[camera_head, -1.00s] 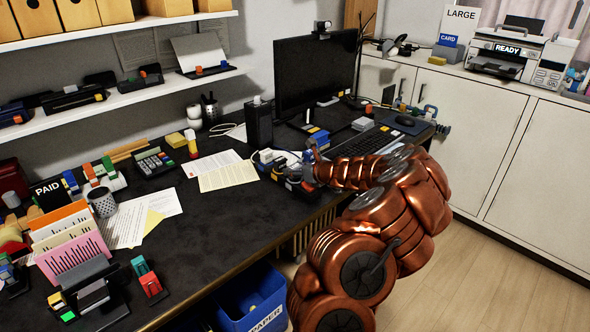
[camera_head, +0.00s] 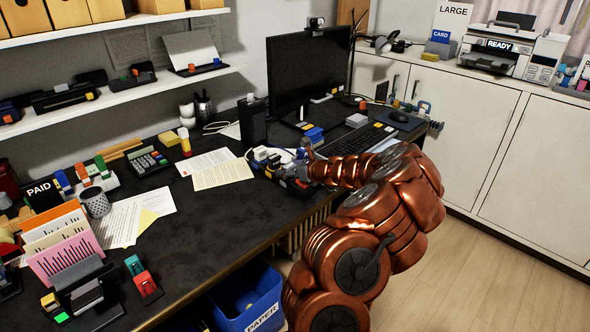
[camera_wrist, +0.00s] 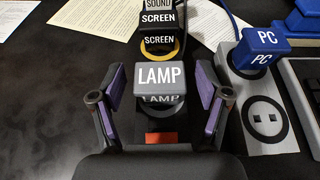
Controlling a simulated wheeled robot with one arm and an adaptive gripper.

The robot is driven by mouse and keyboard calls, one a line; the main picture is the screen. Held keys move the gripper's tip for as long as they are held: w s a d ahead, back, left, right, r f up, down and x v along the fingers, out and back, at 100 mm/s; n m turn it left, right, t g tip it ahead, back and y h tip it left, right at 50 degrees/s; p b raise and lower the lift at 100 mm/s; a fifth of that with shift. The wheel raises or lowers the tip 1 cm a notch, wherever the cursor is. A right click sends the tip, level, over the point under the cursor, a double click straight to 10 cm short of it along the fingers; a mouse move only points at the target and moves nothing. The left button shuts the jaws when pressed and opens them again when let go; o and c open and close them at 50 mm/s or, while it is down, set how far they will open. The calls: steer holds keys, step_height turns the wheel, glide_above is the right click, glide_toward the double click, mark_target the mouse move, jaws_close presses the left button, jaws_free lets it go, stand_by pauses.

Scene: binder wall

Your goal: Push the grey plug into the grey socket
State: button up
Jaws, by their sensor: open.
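The grey plug (camera_wrist: 160,80), marked LAMP, stands over a black power strip (camera_wrist: 166,126) in the wrist view. It lies between the two purple-padded fingers of my gripper (camera_wrist: 161,85), which are open with a gap on each side. The plug hides what is directly under it, so I cannot tell how deep it sits. A round socket with a dark grey ring (camera_wrist: 265,118) is empty on a pale block at the right; I cannot tell whether it is the grey socket. In the head view my gripper (camera_head: 300,174) is low at the desk's front edge.
A black SCREEN plug (camera_wrist: 158,30) in a yellow ring stands just beyond the grey plug, with a SOUND plug behind it. A blue PC plug (camera_wrist: 262,49) stands at the right. A red switch (camera_wrist: 161,138) is on the strip's near end. The desk left of the strip is clear.

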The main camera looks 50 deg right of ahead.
steer(key=v, duration=1.2)
stand_by(0.8)
